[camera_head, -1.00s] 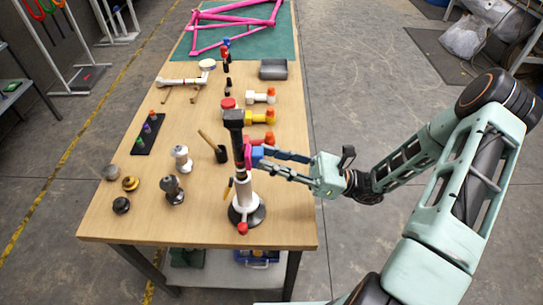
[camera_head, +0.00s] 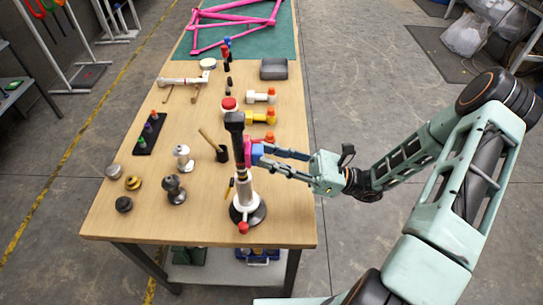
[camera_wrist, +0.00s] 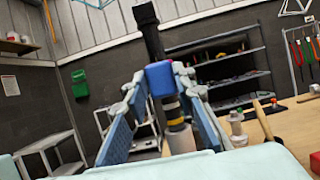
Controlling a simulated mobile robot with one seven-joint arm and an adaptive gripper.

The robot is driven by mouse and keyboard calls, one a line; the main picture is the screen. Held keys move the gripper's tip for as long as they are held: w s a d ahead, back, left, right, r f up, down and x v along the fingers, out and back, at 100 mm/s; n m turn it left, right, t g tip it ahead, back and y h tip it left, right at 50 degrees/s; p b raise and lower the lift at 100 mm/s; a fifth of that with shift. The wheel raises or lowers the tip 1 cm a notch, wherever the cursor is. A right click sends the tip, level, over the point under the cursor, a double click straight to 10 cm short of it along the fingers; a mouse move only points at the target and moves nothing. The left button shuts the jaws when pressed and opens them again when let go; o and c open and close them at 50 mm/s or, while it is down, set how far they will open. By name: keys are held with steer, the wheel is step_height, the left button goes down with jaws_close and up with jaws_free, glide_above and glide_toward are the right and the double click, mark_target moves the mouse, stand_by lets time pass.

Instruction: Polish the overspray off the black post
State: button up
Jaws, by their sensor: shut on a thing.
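The black post (camera_head: 236,138) stands upright in a white stand with a round dark base and a red knob (camera_head: 243,228), near the table's front right. In the wrist view its black upper part (camera_wrist: 148,28) rises behind the fingers. My gripper (camera_head: 263,156) reaches in from the right and is shut on a blue block (camera_head: 257,151) with a pink face (camera_head: 248,152). The pink face is at the post's right side and appears to touch it. In the wrist view the blue block (camera_wrist: 160,78) sits between the fingertips and hides part of the post. Any overspray is too small to tell.
The wooden table (camera_head: 100,215) holds several metal fittings at left, a black strip of coloured pegs (camera_head: 150,134), a brush (camera_head: 214,146), and white and yellow pieces (camera_head: 260,117) behind the post. A pink frame (camera_head: 235,20) lies at the back.

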step_height(320, 180, up, 4)
steer(key=shift+f+p, duration=0.15)
steer(key=shift+p, duration=0.85)
steer(key=d, duration=0.6)
steer(key=shift+s, duration=0.15)
steer(key=shift+d, duration=0.1)
steer(key=d, duration=0.3)
